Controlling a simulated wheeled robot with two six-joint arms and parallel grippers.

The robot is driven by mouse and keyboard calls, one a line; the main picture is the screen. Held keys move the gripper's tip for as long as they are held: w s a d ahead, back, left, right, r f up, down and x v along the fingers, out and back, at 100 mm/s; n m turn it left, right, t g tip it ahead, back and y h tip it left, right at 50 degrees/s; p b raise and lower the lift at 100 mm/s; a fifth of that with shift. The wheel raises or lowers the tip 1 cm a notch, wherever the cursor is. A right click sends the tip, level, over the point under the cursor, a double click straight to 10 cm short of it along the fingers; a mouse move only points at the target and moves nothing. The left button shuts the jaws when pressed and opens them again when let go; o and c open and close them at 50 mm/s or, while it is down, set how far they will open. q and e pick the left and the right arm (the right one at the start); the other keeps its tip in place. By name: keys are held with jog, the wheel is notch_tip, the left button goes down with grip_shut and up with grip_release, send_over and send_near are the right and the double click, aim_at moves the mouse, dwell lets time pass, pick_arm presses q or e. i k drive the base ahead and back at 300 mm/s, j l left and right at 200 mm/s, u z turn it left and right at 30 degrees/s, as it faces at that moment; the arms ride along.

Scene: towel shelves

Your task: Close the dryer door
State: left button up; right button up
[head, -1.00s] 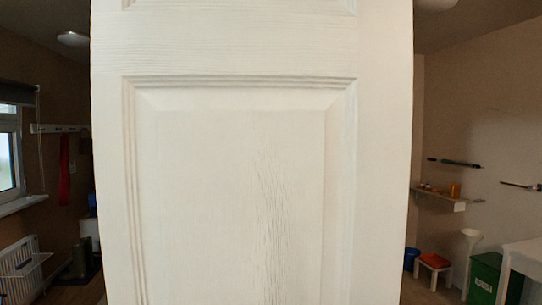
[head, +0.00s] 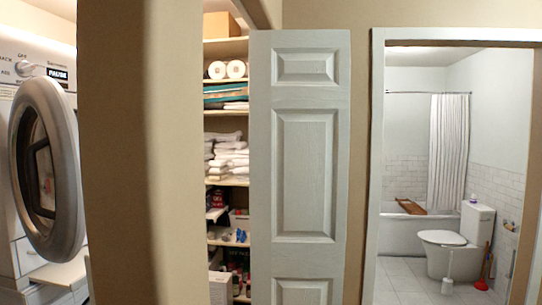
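The dryer (head: 14,105) is a white machine at the far left of the head view, partly cut off by the picture edge. Its round grey door (head: 70,170) with a dark glass middle stands open, swung out toward the right. A beige wall edge lies just to the right of the door. Neither of my grippers shows in the view.
A beige wall (head: 140,150) stands close in front, between the dryer and an open closet with towel shelves (head: 226,130). A white panelled door (head: 302,170) stands open beside the shelves. At the right, a doorway leads to a bathroom with a toilet (head: 455,240).

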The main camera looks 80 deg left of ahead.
aim_at(42, 113)
jog(key=u, duration=0.9)
jog(key=j+u, duration=0.1)
jog(key=u, duration=0.35)
jog(key=k+u, duration=0.1)
jog(key=u, duration=0.35)
jog(key=j+u, duration=0.1)
jog(key=u, duration=1.3)
jog(key=j+u, duration=0.1)
jog(key=u, duration=0.35)
jog(key=j+u, duration=0.2)
jog(key=i+l, duration=0.05)
